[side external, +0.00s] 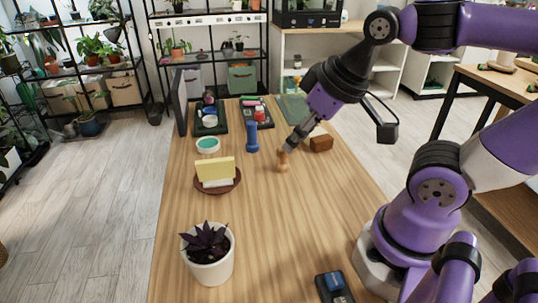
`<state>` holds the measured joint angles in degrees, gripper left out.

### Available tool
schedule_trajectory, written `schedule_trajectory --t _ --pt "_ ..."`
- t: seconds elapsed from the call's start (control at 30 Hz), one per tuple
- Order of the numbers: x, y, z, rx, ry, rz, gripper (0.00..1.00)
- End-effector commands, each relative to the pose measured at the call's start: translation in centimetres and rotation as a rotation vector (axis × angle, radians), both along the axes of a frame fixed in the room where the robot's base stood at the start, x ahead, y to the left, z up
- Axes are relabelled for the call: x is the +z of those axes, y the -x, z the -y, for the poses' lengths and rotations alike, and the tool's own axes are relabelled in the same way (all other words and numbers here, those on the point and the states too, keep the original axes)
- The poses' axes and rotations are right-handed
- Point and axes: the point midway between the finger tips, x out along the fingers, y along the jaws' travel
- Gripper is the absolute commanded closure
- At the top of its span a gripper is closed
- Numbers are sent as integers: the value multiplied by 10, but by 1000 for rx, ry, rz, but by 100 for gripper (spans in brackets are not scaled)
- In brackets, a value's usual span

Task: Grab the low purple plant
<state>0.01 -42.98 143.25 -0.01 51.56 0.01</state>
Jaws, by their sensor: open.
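The low purple plant (205,243) has dark pointed leaves and grows in a white pot (209,270). The pot stands upright at the near left of the wooden table. My gripper (284,153) is far from it, farther back and to the right, low over the middle of the table. Its fingers are small here and come down at a small brown wooden object (282,164). I cannot tell whether they touch it. My gripper is open.
A brown saucer (236,184) with a yellow block-like item, a teal-rimmed bowl (208,145), a blue dumbbell-shaped object (252,137) and a brown block (321,143) stand farther back. Dark trays (222,128) hold small items. The table between plant and gripper is mostly clear.

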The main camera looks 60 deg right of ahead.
Motion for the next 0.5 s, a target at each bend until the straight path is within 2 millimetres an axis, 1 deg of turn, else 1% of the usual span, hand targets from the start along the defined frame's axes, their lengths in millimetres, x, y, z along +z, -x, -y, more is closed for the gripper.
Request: schedule_trajectory --t 0.4,0.5 --pt "0 0 0 0 0 0 59" --pt "1 -3 -3 29 2 -8 59"
